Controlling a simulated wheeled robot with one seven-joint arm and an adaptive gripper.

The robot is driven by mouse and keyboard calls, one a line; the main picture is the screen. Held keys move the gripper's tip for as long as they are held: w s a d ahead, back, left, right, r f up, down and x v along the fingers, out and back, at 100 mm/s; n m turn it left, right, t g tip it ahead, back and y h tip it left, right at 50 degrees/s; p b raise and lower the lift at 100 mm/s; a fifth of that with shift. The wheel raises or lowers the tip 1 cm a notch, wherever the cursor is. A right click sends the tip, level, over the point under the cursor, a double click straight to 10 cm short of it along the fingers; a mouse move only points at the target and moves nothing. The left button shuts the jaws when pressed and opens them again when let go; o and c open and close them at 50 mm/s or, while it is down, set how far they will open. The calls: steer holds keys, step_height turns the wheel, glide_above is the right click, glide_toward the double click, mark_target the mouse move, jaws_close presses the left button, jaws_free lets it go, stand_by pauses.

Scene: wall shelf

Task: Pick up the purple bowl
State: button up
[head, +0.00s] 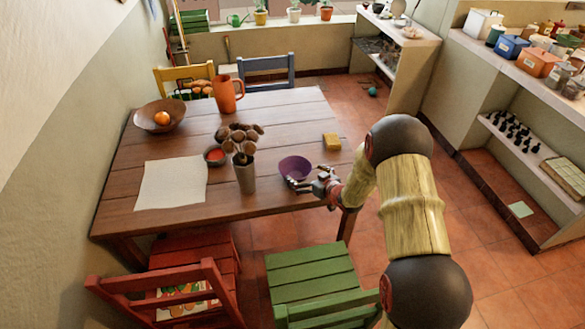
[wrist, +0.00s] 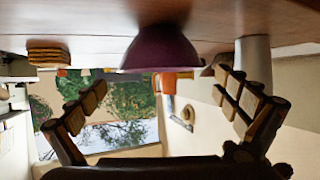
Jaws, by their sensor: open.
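The purple bowl (head: 295,167) stands upright on the wooden table near its front right side. In the wrist view, which is upside down, the purple bowl (wrist: 160,50) is ahead between the finger lines, near the top of the picture. My gripper (head: 302,184) is at the near side of the bowl, at about table height. In the wrist view my gripper (wrist: 168,95) has its two fingers spread wide apart with nothing between them. I cannot tell whether a finger touches the bowl.
On the table (head: 290,110), a grey vase (head: 245,177) with brown stems stands left of the bowl, beside a small red-filled dish (head: 214,156). An orange pitcher (head: 228,94) stands farther back. A green chair (head: 312,273) stands in front.

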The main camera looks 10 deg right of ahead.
mark_target(289, 164)
steer(key=b+x, duration=0.2)
steer(key=x, duration=0.9)
steer(key=shift+w+a+f+b, duration=0.15)
steer(key=shift+w+b, duration=0.2)
steer(key=shift+b, duration=0.05)
steer(key=shift+c, duration=1.3)
steer(key=c, duration=0.7)
steer(key=shift+c, duration=0.3)
